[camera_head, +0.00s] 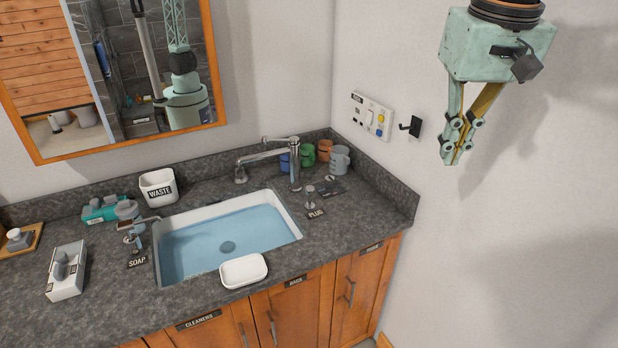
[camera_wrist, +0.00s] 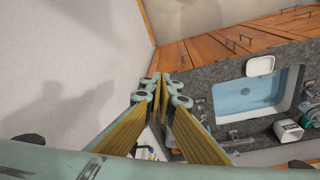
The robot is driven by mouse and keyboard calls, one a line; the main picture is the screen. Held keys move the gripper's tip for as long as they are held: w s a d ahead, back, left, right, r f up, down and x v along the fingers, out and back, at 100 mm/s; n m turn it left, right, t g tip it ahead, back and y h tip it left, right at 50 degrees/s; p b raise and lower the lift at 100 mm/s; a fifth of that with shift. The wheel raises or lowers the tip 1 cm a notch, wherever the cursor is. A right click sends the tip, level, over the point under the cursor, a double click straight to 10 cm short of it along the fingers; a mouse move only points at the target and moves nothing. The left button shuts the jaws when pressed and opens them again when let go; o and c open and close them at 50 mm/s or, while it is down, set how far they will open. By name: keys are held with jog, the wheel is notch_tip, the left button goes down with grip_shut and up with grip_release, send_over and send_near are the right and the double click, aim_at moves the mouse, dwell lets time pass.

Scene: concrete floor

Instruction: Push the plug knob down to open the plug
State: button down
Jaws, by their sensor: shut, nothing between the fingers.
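The plug knob (camera_head: 310,196) is a small grey metal post on the counter, right of the sink, with a PLUG label (camera_head: 316,214) beside it. It looks upright. The white sink (camera_head: 290,222) holds blue water, with a dark round drain plug (camera_head: 228,247) at its bottom. My gripper (camera_head: 452,160) is shut and empty, pointing down high in front of the right wall, well to the right of and above the knob. In the wrist view my shut gripper (camera_wrist: 162,88) shows with the sink (camera_wrist: 250,92) to its right; I cannot make out the knob there.
A faucet (camera_head: 294,165) stands behind the knob, with several coloured mugs (camera_head: 324,150) at the back corner. A wall panel (camera_head: 371,115) and a black hook (camera_head: 410,127) are on the right wall. A soap dish (camera_head: 244,271) sits at the sink's front. Counter right of the knob is clear.

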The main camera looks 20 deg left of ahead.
jog(key=w+a+n+p, duration=0.1)
jog(key=w+a+p, duration=0.2)
jog(key=w+a, duration=0.5)
jog(key=n+g+p, duration=0.2)
jog(key=n+p, duration=0.2)
jog(key=p, duration=0.5)
send_over(309, 188)
notch_tip(309, 188, down, 17)
jog(key=shift+s+h, duration=0.3)
jog(key=shift+s, duration=0.1)
jog(key=shift+a, duration=0.1)
jog(key=shift+w+f+p, duration=0.15)
jog(key=shift+f+p, duration=0.2)
jog(key=shift+f, duration=3.15)
jog(key=shift+w+f+p, duration=0.1)
jog(key=shift+f+p, duration=0.2)
jog(key=shift+f, duration=3.15)
